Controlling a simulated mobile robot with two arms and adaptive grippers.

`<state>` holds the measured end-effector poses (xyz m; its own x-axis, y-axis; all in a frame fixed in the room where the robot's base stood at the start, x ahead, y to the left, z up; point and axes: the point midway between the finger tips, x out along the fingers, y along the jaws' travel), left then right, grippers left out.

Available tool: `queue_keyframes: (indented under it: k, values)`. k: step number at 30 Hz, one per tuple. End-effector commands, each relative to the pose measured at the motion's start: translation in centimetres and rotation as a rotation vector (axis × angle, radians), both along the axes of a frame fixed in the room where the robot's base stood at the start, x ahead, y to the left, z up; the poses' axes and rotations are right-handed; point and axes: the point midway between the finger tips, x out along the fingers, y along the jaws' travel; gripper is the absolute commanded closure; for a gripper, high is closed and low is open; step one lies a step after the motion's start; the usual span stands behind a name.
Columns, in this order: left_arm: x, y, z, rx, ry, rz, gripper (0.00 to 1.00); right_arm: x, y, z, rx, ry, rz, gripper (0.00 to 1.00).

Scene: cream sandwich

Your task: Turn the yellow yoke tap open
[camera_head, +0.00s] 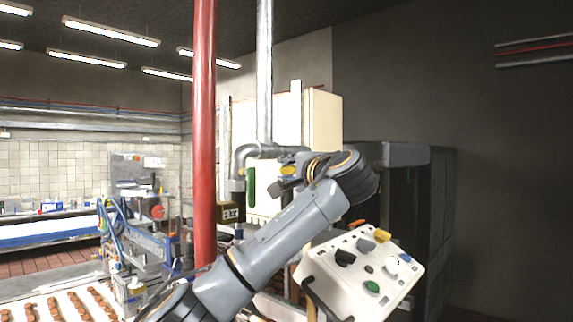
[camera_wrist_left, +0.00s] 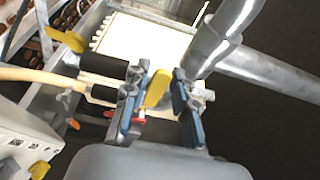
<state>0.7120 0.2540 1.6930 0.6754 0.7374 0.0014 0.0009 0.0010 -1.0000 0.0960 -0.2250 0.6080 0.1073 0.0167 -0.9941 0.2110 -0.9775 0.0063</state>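A yellow tap handle (camera_wrist_left: 157,88) shows in the left wrist view between the two fingers of my left gripper (camera_wrist_left: 160,108). The fingers are apart, with a gap on the right side of the handle. Whether the left finger touches it I cannot tell. In the head view a small yellow piece (camera_head: 289,170) shows at my left gripper (camera_head: 287,178), beside the grey pipe bend. My wrist hides part of the tap there. A second yellow lever (camera_wrist_left: 66,40) with a black body sits at the upper left of the wrist view. My right gripper is not in view.
A grey metal pipe (camera_head: 264,75) and a red column (camera_head: 204,120) stand close to my left arm. A green handle (camera_head: 251,187) hangs under the pipe bend. A white control panel (camera_head: 335,262) with several knobs is right of my arm. A dark cabinet stands behind.

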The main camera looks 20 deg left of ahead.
Motion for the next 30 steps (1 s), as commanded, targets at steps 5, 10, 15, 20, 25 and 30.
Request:
queue_keyframes:
  k: [5, 10, 15, 20, 25, 30]
  values:
    - [0.0, 0.1, -0.1, 0.000, 0.001, 0.001, 0.74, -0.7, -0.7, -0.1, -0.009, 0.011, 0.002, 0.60]
    - [0.0, 0.1, -0.1, 0.000, 0.001, 0.001, 0.98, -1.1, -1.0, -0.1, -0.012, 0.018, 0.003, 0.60]
    - [0.0, 0.0, -0.1, -0.001, 0.001, 0.001, 1.00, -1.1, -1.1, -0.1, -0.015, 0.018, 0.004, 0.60]
    - [0.0, 0.0, -0.5, -0.008, -0.017, 0.001, 1.00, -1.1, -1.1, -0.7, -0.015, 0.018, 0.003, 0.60]
    - [0.1, 0.0, -1.2, -0.032, -0.083, 0.000, 1.00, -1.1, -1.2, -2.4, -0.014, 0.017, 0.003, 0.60]
    - [0.2, -0.1, -1.9, -0.073, -0.191, 0.001, 1.00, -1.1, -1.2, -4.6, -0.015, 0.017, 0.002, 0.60]
